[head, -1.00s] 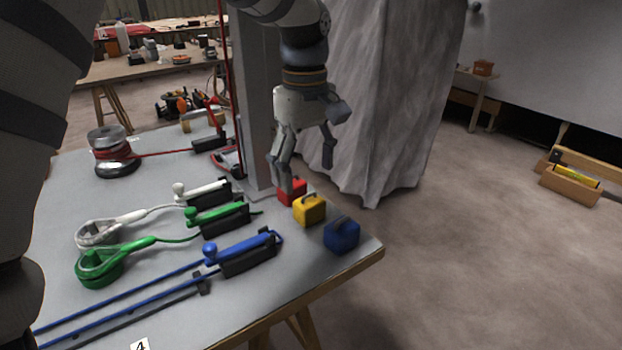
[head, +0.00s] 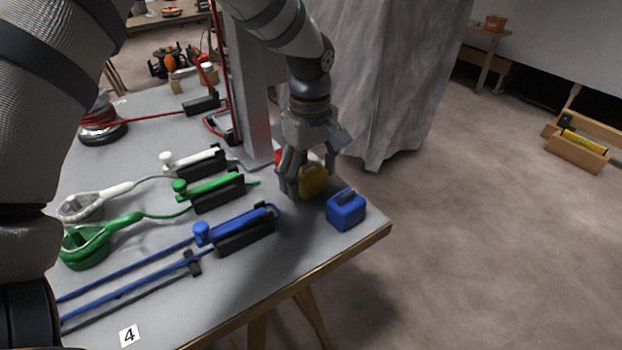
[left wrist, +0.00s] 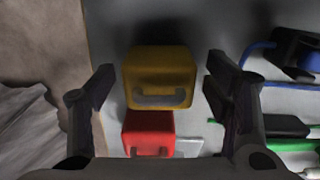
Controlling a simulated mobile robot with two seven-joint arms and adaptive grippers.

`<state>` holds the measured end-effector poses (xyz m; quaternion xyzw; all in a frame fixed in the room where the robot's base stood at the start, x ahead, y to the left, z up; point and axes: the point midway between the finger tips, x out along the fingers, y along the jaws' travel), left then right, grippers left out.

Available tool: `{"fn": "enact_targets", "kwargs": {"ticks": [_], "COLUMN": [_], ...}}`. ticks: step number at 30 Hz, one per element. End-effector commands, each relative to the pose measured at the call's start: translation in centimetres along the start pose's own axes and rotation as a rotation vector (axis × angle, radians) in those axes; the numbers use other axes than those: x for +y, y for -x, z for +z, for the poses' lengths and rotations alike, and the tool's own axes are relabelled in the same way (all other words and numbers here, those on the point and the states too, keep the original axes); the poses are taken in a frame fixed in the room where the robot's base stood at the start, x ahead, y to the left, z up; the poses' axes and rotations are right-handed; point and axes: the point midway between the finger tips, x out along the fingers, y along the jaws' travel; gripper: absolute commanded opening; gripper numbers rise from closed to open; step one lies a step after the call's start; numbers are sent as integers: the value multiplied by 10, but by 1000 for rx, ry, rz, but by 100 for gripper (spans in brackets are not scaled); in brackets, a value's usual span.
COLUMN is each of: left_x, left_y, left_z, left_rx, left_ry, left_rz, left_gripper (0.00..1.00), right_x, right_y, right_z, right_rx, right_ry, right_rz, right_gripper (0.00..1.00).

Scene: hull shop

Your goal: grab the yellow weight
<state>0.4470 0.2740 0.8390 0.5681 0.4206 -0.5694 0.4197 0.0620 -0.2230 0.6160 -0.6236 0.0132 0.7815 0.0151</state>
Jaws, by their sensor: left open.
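The yellow weight (head: 314,183) is a small block with a handle, standing on the grey table near its far right corner. In the left wrist view the yellow weight (left wrist: 158,78) lies between the two open fingers, with a gap on each side. My left gripper (head: 305,185) is open and reaches down from above around it; its fingers partly cover it in the head view. The red weight (left wrist: 148,132) stands beside it and is mostly hidden in the head view. The blue weight (head: 346,209) stands to the right, apart from the gripper. My right gripper is not in view.
The grey table (head: 270,265) also carries a blue clutch (head: 235,228), a green one (head: 208,190) and a white one (head: 195,160), with ropes. A grey post (head: 252,90) rises behind the gripper. A grey curtain (head: 385,90) hangs behind.

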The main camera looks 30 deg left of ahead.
Motion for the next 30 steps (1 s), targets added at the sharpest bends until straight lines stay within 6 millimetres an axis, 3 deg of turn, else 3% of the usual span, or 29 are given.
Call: {"fn": "enact_targets", "kwargs": {"ticks": [6,15,24,30], "left_x": [0,0,1,2], "left_y": [0,0,4,35], "left_z": [0,0,0,-1], "left_rx": [1,1,2,4], "left_ry": [0,0,0,1], "left_rz": [3,3,5,12], "left_gripper": [69,1,0,0], "right_x": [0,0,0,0], "right_y": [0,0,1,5], "right_z": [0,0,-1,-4], "right_rx": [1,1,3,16], "right_ry": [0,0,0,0], "right_rz": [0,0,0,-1], "right_gripper": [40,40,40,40]}}
